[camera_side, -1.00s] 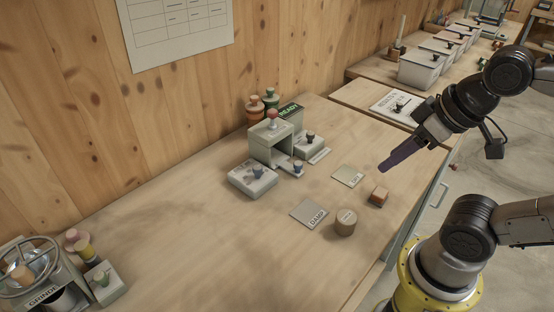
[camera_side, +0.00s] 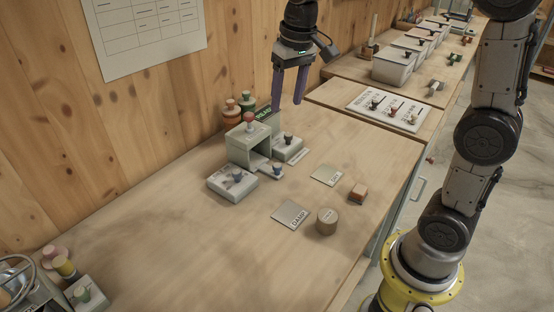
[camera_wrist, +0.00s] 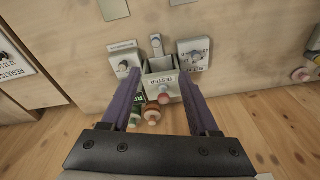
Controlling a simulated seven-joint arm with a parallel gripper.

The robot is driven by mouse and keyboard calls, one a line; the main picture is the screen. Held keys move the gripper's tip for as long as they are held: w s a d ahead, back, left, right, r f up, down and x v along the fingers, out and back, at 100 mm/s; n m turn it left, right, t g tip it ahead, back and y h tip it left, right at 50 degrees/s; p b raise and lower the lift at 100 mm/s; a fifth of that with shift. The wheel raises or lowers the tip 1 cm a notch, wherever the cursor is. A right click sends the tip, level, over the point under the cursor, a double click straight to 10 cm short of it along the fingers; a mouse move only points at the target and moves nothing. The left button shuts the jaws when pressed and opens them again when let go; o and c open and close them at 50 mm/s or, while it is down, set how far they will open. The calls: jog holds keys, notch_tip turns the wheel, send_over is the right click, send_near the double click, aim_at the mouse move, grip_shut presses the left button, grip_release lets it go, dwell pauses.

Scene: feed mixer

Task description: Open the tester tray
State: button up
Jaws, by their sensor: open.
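The tester (camera_side: 243,147) is a grey box with a red knob on top, standing near the wall. Its tester tray (camera_side: 268,173), a small slab with a blue knob (camera_side: 277,168), sticks out at the front. In the wrist view the tray (camera_wrist: 156,46) shows beyond the labelled tester box (camera_wrist: 160,84). My gripper (camera_side: 287,105) has two purple fingers, is open and empty, and hangs above and behind the tester, pointing down. In the wrist view the tester lies between the fingers (camera_wrist: 160,74), below them and apart.
Knobbed grey blocks stand left (camera_side: 232,184) and right (camera_side: 289,149) of the tester. A DAMP plate (camera_side: 290,214), another plate (camera_side: 327,175), a round block (camera_side: 326,222) and an orange block (camera_side: 358,193) lie in front.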

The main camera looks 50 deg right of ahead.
jog(key=g, duration=0.2)
send_over(277, 164)
notch_tip(277, 164, down, 6)
jog(key=f, duration=0.1)
notch_tip(277, 164, down, 14)
jog(key=shift+r, duration=0.25)
jog(key=shift+c, duration=0.3)
grip_shut()
jog(key=shift+r, duration=0.1)
dwell(0.8)
